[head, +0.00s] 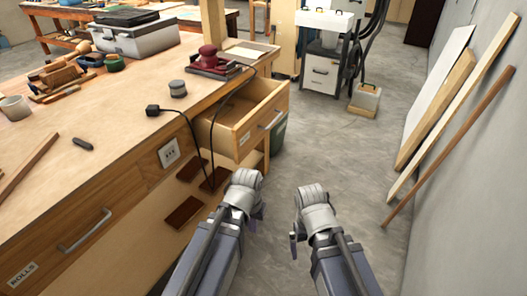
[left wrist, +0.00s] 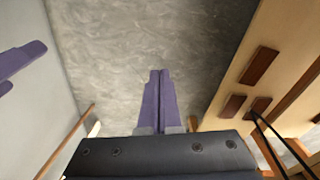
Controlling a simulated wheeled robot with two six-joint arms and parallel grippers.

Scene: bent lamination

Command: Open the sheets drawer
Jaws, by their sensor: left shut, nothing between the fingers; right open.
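A wooden drawer (head: 243,128) at the far end of the workbench stands pulled out, with a metal handle (head: 271,120) on its front. Its small label is too small to read, so I cannot tell if it says sheets. A drawer marked ROLLS (head: 58,262) is closed at the near left. My left gripper (head: 258,218) hangs over the floor, nearer than the open drawer and apart from it. Its purple fingers (left wrist: 157,100) are together and empty in the left wrist view. My right gripper (head: 294,244) is open and empty to its right; its fingers also show in the left wrist view (left wrist: 20,66).
The workbench (head: 110,120) holds a red sander (head: 208,60), a grey toolbox (head: 135,38) and a black plug (head: 152,111) whose cord hangs over the edge by the drawer. Boards (head: 440,115) lean on the right wall. The floor (head: 335,140) between is clear.

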